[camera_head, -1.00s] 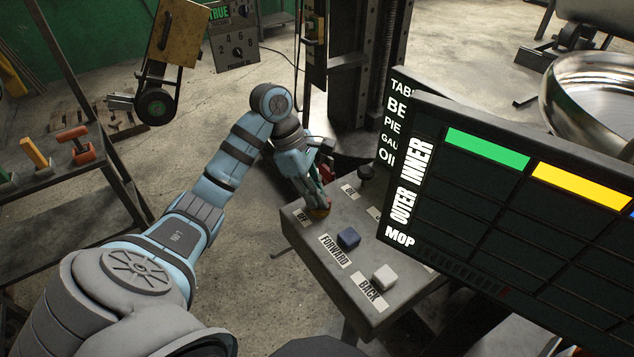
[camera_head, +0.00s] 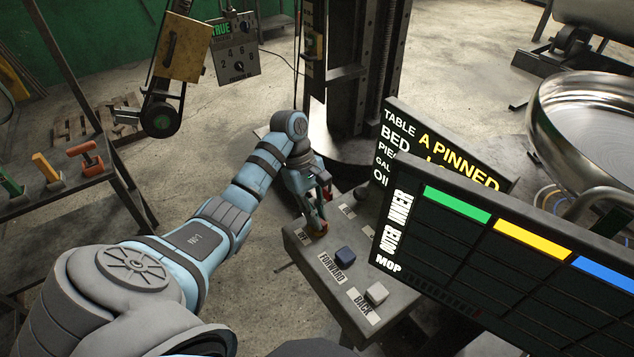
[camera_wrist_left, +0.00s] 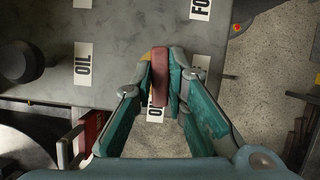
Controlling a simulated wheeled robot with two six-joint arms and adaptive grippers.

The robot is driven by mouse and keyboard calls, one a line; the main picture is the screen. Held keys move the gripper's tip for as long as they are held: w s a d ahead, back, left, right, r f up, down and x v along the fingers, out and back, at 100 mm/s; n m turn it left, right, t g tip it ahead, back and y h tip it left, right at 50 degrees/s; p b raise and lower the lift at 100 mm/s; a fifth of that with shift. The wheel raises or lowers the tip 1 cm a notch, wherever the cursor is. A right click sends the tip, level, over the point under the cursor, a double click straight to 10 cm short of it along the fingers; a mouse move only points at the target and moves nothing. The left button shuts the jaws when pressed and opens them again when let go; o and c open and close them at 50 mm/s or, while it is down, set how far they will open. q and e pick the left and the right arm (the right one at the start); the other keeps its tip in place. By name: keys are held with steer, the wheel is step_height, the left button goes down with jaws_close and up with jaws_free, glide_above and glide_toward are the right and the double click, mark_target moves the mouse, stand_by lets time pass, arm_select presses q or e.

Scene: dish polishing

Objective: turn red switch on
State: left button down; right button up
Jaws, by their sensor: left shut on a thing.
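The red switch (camera_wrist_left: 160,75) is a narrow red lever on the grey control box (camera_head: 330,292). In the left wrist view it stands between the two fingers of my left gripper (camera_wrist_left: 160,88), which are shut on it. In the head view my left gripper (camera_head: 318,228) reaches down to the far left corner of the box, near the OFF label (camera_head: 302,237). The fingers hide most of the switch there, so its exact setting is hard to tell. My right gripper is not in view.
A dark knob (camera_wrist_left: 22,65) is by an OIL label. Dark display boards (camera_head: 500,262) overhang the box's right side. A tool shelf (camera_head: 60,190) stands left.

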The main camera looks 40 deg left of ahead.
arm_select(q)
steer(key=c, duration=1.6)
jaws_free()
